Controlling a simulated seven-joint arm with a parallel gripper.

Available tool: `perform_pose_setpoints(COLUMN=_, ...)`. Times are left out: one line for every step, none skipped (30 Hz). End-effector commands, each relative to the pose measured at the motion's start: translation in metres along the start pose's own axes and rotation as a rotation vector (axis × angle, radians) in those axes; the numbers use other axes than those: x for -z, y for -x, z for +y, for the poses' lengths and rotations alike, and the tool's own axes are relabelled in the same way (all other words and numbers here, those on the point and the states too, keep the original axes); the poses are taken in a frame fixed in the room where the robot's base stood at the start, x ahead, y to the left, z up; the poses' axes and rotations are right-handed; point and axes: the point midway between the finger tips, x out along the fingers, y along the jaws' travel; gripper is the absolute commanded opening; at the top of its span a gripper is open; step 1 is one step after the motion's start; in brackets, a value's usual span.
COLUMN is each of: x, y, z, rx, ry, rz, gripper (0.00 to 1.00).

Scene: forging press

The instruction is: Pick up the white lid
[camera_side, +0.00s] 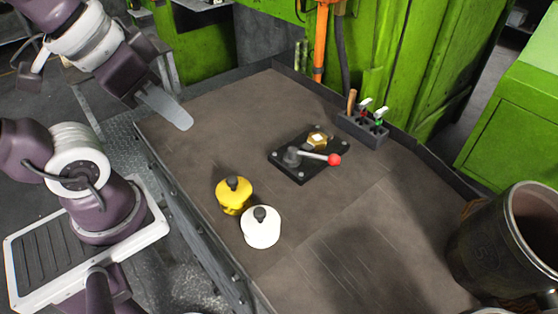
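The white lid (262,228) sits on the brown table, a rounded white piece with a dark knob on top. A yellow lid (234,196) of similar shape stands just behind it to the left, close beside it. My gripper (166,108) is at the upper left, above the table's left edge and well apart from both lids. It shows as a grey finger piece, seen from the side. I cannot see a gap between two fingers. Nothing shows in its grasp.
A black plate with a red-knobbed lever (334,160) and a brass fitting lies mid-table. A dark holder (364,130) with small tools stands at the back edge. A large metal drum (480,255) is at the lower right. The table (350,250) right of the white lid is clear.

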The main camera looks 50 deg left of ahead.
Motion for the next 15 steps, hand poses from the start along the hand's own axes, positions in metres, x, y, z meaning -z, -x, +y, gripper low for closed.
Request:
perform_pose_setpoints(x=-0.0013, y=0.0013, z=-0.0008, rx=-0.006, ry=0.025, rz=0.009, gripper=0.20)
perform_pose_setpoints(x=-0.0016, y=0.0015, z=-0.0010, rx=-0.007, ry=0.033, rz=0.010, gripper=0.26)
perform_pose_setpoints(x=-0.0016, y=0.0015, z=-0.0010, rx=-0.007, ry=0.036, rz=0.010, gripper=0.33)
perform_pose_setpoints(x=-0.0015, y=0.0014, z=-0.0010, rx=-0.007, ry=0.035, rz=0.010, gripper=0.39)
perform_pose_setpoints(x=-0.0014, y=0.0013, z=-0.0010, rx=-0.006, ry=0.034, rz=0.009, gripper=0.45)
perform_pose_setpoints(x=-0.0014, y=0.0013, z=-0.0010, rx=-0.006, ry=0.033, rz=0.009, gripper=0.53)
perform_pose_setpoints(x=-0.0013, y=0.0013, z=-0.0010, rx=-0.006, ry=0.032, rz=0.009, gripper=0.55)
perform_pose_setpoints(x=-0.0013, y=0.0013, z=-0.0010, rx=-0.006, ry=0.032, rz=0.009, gripper=0.61)
perform_pose_setpoints(x=-0.0012, y=0.0013, z=-0.0010, rx=-0.005, ry=0.031, rz=0.009, gripper=0.69)
perform_pose_setpoints(x=-0.0012, y=0.0013, z=-0.0010, rx=-0.005, ry=0.031, rz=0.009, gripper=0.74)
perform_pose_setpoints(x=-0.0011, y=0.0013, z=-0.0010, rx=-0.005, ry=0.031, rz=0.009, gripper=0.80)
perform_pose_setpoints(x=-0.0011, y=0.0013, z=-0.0010, rx=-0.005, ry=0.030, rz=0.009, gripper=0.85)
perform_pose_setpoints(x=-0.0011, y=0.0013, z=-0.0010, rx=-0.005, ry=0.030, rz=0.009, gripper=0.85)
perform_pose_setpoints(x=-0.0010, y=0.0013, z=-0.0010, rx=-0.005, ry=0.030, rz=0.009, gripper=0.85)
perform_pose_setpoints(x=-0.0010, y=0.0013, z=-0.0010, rx=-0.005, ry=0.029, rz=0.009, gripper=0.85)
